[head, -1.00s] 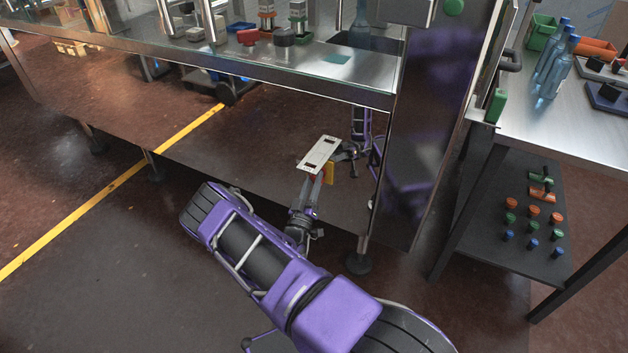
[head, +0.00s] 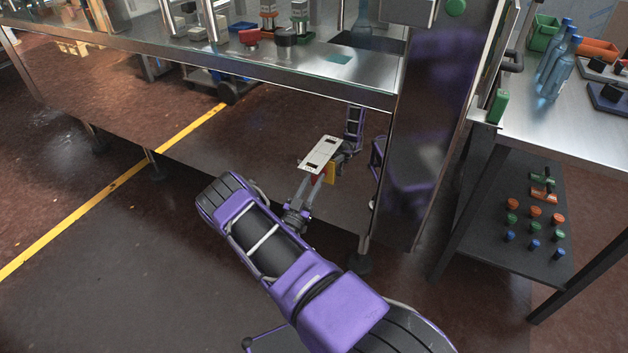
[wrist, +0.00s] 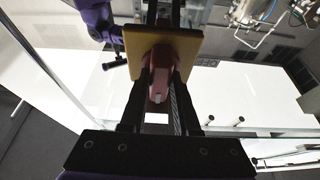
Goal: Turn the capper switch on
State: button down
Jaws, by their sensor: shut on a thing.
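The capper switch has a red handle (wrist: 159,78) on a square yellow plate (wrist: 136,48), seen face-on in the wrist view. In the head view its yellow edge (head: 330,174) shows just below a pale metal plate (head: 321,153) with slots, in front of the machine's lower panel. My gripper (head: 315,181) reaches up to it from below. In the wrist view its two dark fingers stand on either side of the red handle and are shut on it. The handle looks upright in that view. The fingertips partly hide it, and any on or off marking cannot be read.
The reflective lower panel (head: 230,165) of the machine stands close behind my gripper. A metal counter edge (head: 250,72) runs above. At right is a table (head: 580,115) with blue bottles (head: 558,70) and a lower shelf of coloured knobs (head: 535,218). The floor at left is open.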

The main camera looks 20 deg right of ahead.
jog(key=c, duration=0.6)
grip_release()
jog(key=shift+c, duration=0.2)
jog(key=v, duration=1.7)
jog(key=shift+a+f, duration=0.2)
